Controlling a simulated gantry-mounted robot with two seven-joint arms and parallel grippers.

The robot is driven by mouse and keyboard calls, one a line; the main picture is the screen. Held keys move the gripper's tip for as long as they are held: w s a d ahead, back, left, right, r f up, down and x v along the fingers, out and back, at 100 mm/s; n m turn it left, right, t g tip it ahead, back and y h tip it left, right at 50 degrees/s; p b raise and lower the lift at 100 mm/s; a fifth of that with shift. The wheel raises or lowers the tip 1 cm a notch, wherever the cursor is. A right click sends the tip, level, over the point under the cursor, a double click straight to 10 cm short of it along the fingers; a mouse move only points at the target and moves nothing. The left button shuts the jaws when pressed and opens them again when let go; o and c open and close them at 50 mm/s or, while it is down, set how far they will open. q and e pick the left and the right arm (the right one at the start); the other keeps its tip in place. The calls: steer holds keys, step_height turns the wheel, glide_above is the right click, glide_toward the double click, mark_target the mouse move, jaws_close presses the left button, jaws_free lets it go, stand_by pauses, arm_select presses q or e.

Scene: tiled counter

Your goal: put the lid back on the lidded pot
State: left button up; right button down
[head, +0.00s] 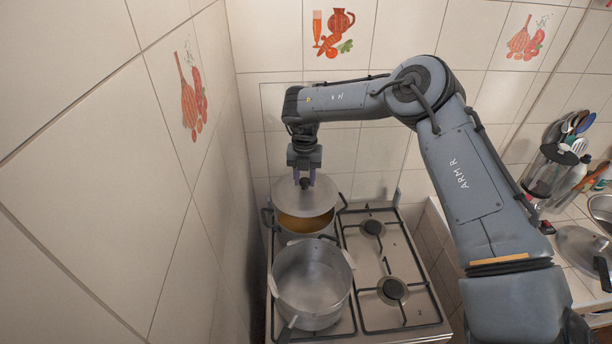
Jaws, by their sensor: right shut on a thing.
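My right gripper (304,180) is shut on the dark knob of a flat grey lid (305,199). The lid is over the back part of a pot (302,226) on the rear left of the stove. Orange-brown contents show in the pot's front part, below the lid's front edge. I cannot tell whether the lid touches the rim. The pot has dark side handles. My left gripper is not in view.
A larger open empty pot (312,282) stands in front, close to the lidded pot. The stove's right burners (393,290) are free. Tiled walls (205,170) are close on the left and behind. A pan (582,250), a jar and utensils stand on the counter at right.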

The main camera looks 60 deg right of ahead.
mark_target(305, 188)
steer(key=shift+f+b, duration=0.75)
steer(key=shift+f, duration=0.85)
steer(key=shift+f+b, duration=0.85)
steer(key=shift+f, duration=0.05)
steer(key=shift+b, duration=0.45)
steer(key=shift+f+b, duration=0.15)
steer(key=shift+b, duration=0.15)
stand_by(0.8)
